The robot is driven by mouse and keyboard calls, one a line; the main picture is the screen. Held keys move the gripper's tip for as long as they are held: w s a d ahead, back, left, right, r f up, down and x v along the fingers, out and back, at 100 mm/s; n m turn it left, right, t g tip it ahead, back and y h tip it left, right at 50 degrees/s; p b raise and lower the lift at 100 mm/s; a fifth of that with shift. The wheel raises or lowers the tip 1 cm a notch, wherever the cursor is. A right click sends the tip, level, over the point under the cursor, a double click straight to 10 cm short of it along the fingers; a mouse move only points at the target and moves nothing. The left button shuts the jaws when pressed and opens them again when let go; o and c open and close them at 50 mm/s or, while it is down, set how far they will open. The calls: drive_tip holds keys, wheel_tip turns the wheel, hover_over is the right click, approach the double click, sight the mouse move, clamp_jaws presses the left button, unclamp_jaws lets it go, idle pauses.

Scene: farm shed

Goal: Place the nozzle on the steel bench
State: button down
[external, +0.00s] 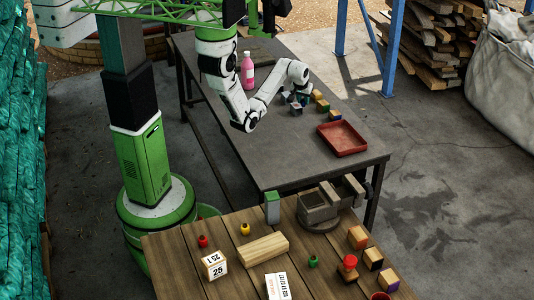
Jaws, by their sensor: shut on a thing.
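The steel bench (285,150) is the long dark grey table in the middle of the external view. My gripper (292,98) is low over its far right part, close beside a cluster of small blocks. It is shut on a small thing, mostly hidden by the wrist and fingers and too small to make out. I cannot tell for sure which thing is the nozzle, or whether the held thing touches the bench top.
Yellow-topped blocks (322,106) and a grey-blue block (296,109) stand near my gripper. A red tray (342,138) and pink bottle (247,72) share the bench. A wooden table (190,275) in front holds a vise (318,207) and several blocks. The bench's near middle is clear.

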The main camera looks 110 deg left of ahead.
drive_tip(key=w+a+f, duration=0.1)
drive_tip(key=f, duration=0.1)
drive_tip(key=w+a+f, duration=0.1)
drive_tip(key=a+f, duration=0.1)
drive_tip(key=w+a+f, duration=0.1)
drive_tip(key=w+f, duration=0.1)
drive_tip(key=shift+a+f+b, duration=0.2)
drive_tip(key=shift+b, duration=0.1)
drive_tip(key=shift+f, duration=1.55)
drive_tip(key=shift+f, duration=0.2)
drive_tip(key=c, duration=0.9)
unclamp_jaws()
drive_tip(key=shift+o, duration=0.2)
drive_tip(key=shift+r, duration=0.1)
drive_tip(key=shift+r, duration=0.2)
drive_tip(key=p+v, duration=0.1)
drive_tip(key=v, duration=1)
drive_tip(key=shift+d+r, duration=0.2)
drive_tip(key=shift+r, duration=0.15)
